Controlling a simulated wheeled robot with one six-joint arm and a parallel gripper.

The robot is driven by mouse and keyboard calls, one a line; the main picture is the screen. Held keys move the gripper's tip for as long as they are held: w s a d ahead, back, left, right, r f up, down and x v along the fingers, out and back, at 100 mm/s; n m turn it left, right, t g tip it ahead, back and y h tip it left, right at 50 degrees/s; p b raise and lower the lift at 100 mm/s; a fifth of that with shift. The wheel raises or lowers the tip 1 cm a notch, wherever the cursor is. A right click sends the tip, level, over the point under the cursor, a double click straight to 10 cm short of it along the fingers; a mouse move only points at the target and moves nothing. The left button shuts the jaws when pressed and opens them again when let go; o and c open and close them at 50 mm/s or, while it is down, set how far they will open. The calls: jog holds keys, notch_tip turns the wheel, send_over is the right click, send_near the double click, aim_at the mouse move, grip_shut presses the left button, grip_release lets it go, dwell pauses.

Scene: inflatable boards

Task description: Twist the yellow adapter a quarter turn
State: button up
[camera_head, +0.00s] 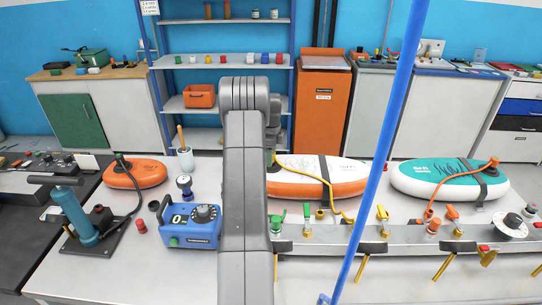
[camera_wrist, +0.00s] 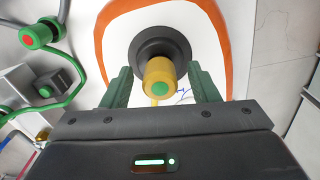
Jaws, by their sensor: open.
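The yellow adapter (camera_wrist: 153,76) is a short yellow cylinder with a green round centre, facing the wrist camera. It sits at a dark round valve (camera_wrist: 148,45) on a white board with an orange edge (camera_wrist: 228,35). My gripper (camera_wrist: 159,78) is open, its two green fingers standing left and right of the adapter with a visible gap on each side. I cannot tell how deep the fingers reach along it. In the head view the white and orange board (camera_head: 345,185) lies on the bench, partly behind my arm, which hides the adapter and most of the gripper.
A rail (camera_head: 400,238) with green, yellow and orange valve handles runs along the bench front. A teal board (camera_head: 450,181) lies right, a small orange board (camera_head: 135,172) left. A blue pump box (camera_head: 190,226) stands left of my arm. A blue post (camera_head: 375,165) crosses the head view.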

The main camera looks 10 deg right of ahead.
notch_tip(320, 180, up, 14)
jog(key=b, duration=0.2)
jog(key=shift+f, duration=0.15)
notch_tip(320, 180, down, 14)
jog(key=shift+r+p, duration=0.15)
jog(key=shift+p, duration=1)
jog(key=shift+n, duration=1.6)
jog(key=shift+m, duration=0.3)
